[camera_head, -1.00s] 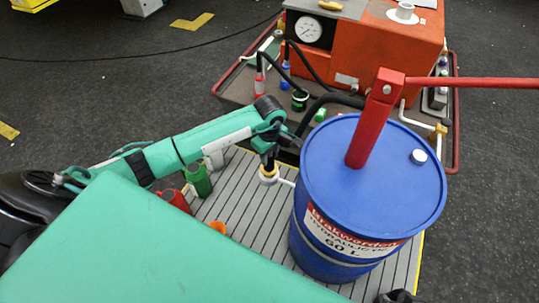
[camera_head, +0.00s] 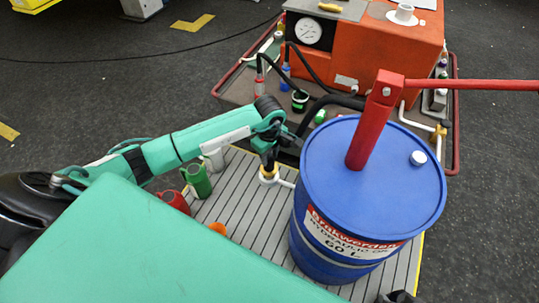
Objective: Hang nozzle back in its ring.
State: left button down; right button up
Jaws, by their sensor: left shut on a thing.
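The blue oil drum (camera_head: 420,205) stands upright on the slatted platform, with a red pump on its lid. A small pale ring (camera_head: 270,180) on a short white arm sticks out from the drum's left side. My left gripper (camera_head: 276,143) is shut on the dark nozzle (camera_head: 267,163), which hangs roughly upright. The nozzle's lower, brass-coloured end is at the ring; I cannot tell whether it is seated. The black hose (camera_head: 318,108) runs behind the drum. A dark part at the bottom right edge may be my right gripper (camera_head: 398,297); its jaws cannot be made out.
A green can (camera_head: 197,181), a red can (camera_head: 173,201) and an orange item (camera_head: 217,228) are on the platform (camera_head: 240,210) left of the drum. An orange machine (camera_head: 385,50) with a gauge stands behind. The red pump handle (camera_head: 470,84) reaches out to the right.

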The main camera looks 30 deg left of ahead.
pick_arm(q)
jog(key=shift+f+b, duration=0.65)
jog(key=shift+f, duration=0.1)
dwell(0.3)
jog(key=c, duration=1.3)
grip_release()
jog(key=shift+o, duration=0.2)
